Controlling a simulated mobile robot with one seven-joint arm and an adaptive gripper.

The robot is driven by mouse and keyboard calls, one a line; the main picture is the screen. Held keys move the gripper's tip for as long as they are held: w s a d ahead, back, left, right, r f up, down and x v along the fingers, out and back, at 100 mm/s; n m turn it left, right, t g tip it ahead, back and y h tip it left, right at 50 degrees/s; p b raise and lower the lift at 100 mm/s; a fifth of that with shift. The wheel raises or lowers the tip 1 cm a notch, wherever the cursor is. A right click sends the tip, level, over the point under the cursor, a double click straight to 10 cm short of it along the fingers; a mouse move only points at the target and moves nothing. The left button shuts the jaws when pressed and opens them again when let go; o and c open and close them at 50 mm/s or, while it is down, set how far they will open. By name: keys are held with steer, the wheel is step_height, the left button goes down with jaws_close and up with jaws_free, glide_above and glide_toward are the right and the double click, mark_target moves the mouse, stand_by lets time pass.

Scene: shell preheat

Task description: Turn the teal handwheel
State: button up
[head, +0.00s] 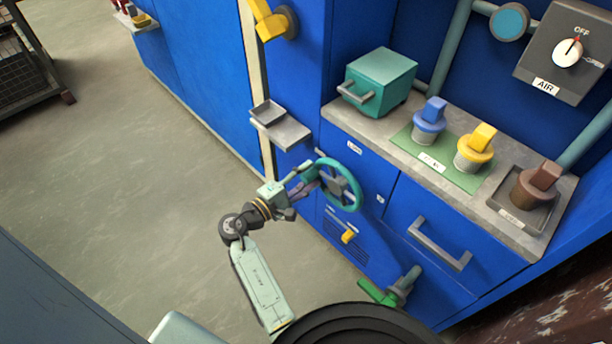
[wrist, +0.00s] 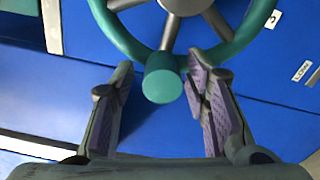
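The teal handwheel (head: 356,194) is mounted on the front of the blue cabinet, with grey spokes and hub. In the wrist view its rim (wrist: 128,44) fills the top, and a round teal knob (wrist: 162,84) sticks out from the rim toward the camera. My gripper (head: 310,180) is at the left side of the wheel in the head view. In the wrist view my gripper (wrist: 158,68) is open, with its purple-padded fingers on either side of the knob. A gap shows on the left of the knob; the right finger looks nearer to it.
The counter (head: 350,122) above holds a teal box (head: 382,80) and blue, yellow and brown plugs. A small grey shelf (head: 285,132) juts out above my gripper. A drawer handle (head: 440,245) and a green lever (head: 378,292) are right of and below the wheel. Open floor lies left.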

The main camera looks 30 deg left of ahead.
steer(key=shift+s, duration=0.1)
steer(key=v, duration=1.1)
steer(key=shift+s+a, duration=0.15)
steer(key=shift+s, duration=0.25)
